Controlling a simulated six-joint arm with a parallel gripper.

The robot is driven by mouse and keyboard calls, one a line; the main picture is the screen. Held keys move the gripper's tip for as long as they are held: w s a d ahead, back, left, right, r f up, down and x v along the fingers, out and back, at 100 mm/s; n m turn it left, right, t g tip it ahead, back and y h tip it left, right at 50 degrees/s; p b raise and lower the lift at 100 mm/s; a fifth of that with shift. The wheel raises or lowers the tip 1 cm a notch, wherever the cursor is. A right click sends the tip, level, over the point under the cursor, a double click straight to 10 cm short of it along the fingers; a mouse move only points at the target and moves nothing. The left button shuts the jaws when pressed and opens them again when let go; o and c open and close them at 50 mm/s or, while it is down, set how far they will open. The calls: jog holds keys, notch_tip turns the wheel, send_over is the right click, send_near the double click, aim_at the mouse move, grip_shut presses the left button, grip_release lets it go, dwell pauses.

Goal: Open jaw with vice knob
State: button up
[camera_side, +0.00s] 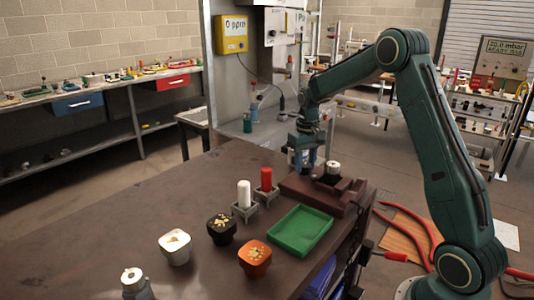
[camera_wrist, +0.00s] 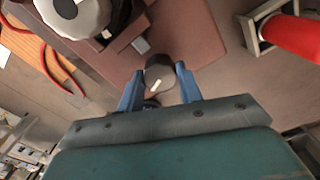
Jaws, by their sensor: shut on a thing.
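The vice (camera_side: 318,190) is a dark reddish-brown block on the table, with a round white-topped piece (camera_side: 333,169) on it. The white round piece also shows at the top left of the wrist view (camera_wrist: 75,12). The vice knob (camera_wrist: 159,71) is a dark round knob with a white mark, in the middle of the wrist view. My gripper (camera_wrist: 159,82) has its two blue fingers on either side of the knob and is shut on it. In the side view my gripper (camera_side: 303,158) points down at the vice's far left end, and the knob is hidden there.
A red cylinder (camera_side: 266,179) and a white cylinder (camera_side: 244,194) stand in holders left of the vice. A green tray (camera_side: 300,231) lies in front. White, black and orange cups (camera_side: 255,259) stand nearer the camera. The table's left part is clear.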

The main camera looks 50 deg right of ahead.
aim_at(305, 164)
jog(key=n, duration=0.6)
jog(key=shift+r, duration=0.1)
jog(key=n, duration=0.5)
jog(key=shift+n, duration=0.3)
jog(key=o, duration=1)
notch_tip(305, 164, up, 14)
dwell(0.5)
